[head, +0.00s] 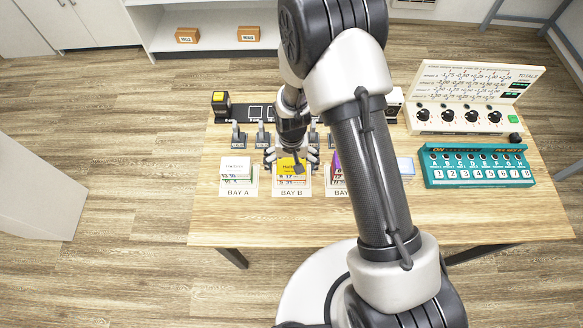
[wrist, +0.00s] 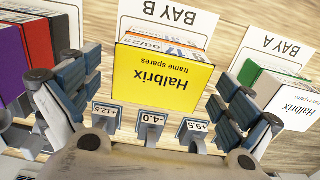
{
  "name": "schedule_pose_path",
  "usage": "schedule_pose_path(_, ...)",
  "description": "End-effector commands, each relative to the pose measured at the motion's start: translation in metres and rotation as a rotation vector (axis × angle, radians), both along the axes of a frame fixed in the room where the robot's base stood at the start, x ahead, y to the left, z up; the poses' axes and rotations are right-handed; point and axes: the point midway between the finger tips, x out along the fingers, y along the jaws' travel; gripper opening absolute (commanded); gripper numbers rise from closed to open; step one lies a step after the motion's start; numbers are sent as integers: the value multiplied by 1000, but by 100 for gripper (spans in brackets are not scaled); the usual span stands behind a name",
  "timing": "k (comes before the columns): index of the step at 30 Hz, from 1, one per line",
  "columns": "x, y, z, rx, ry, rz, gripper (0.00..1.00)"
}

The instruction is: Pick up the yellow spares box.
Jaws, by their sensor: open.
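The yellow spares box (head: 289,163) sits at bay B on the table, marked "Halbrix frame spares" in the wrist view (wrist: 158,82). White and red strips with numbers show along its edge; I cannot tell whether they belong to it. My gripper (head: 291,156) is over the box. In the wrist view my open gripper (wrist: 150,95) has one finger to each side of the box, with visible gaps and nothing held. I cannot tell whether the fingertips are level with the box. The BAY B card (wrist: 168,20) shows beyond the box.
A white box (wrist: 285,100) stands at bay A (head: 238,193). Purple (wrist: 10,80), red and black boxes stand on the other side, partly hidden by my arm. Small labelled stands (wrist: 150,125) are close by. A teal unit (head: 477,165) and a dial panel (head: 465,100) occupy the right.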

Motion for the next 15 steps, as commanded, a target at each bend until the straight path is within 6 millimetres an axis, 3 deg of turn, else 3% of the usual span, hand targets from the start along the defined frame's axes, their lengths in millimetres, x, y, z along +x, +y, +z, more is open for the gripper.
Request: schedule_pose_path(15, 0, 0, 0, 0, 1, 0, 66)
